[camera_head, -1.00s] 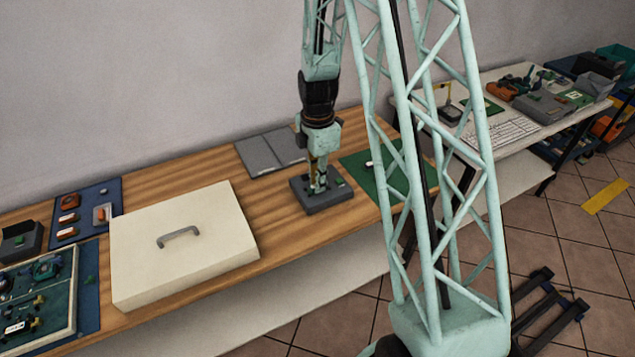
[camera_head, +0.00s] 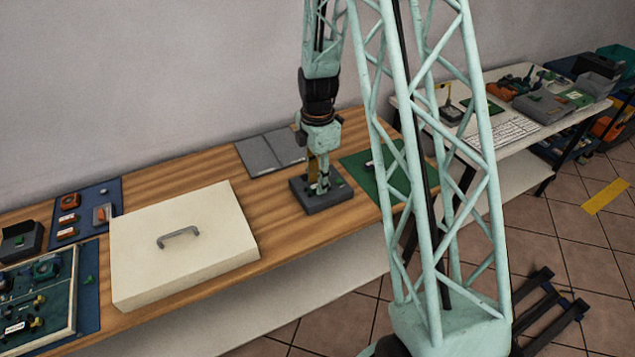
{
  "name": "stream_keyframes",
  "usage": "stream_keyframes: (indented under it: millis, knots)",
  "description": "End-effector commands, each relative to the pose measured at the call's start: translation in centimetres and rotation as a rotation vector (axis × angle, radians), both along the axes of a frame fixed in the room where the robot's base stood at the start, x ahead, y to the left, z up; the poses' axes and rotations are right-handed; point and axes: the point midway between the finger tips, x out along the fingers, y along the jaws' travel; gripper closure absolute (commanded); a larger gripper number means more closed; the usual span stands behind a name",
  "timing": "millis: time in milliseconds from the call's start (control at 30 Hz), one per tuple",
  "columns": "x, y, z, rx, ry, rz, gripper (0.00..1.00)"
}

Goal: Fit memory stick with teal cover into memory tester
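My gripper (camera_head: 319,188) points straight down over a dark grey block (camera_head: 325,204), which looks like the memory tester, near the front edge of the wooden bench. The fingertips are at or just above the block's top. They are too small here to tell whether they are open or shut. I cannot make out a memory stick with a teal cover; the fingers and the pale teal arm hide part of the block's top.
A large cream box lid with a grey handle (camera_head: 178,237) covers the bench to the left. A grey folder (camera_head: 262,156) lies behind the block. A green mat (camera_head: 358,166) lies to its right, partly behind my lattice arm. Blue trays with small parts (camera_head: 88,212) are at far left.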

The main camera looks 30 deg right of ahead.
Motion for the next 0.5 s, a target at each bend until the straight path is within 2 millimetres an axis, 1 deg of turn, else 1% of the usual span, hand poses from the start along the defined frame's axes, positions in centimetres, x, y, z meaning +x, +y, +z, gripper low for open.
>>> stream_keyframes:
  millis: [167, 500]
  knots:
    - [0.1, 0.0, 1.3, -0.001, -0.002, 0.0, 0.72]
    - [0.1, 0.0, 4.8, -0.001, -0.003, 0.0, 0.72]
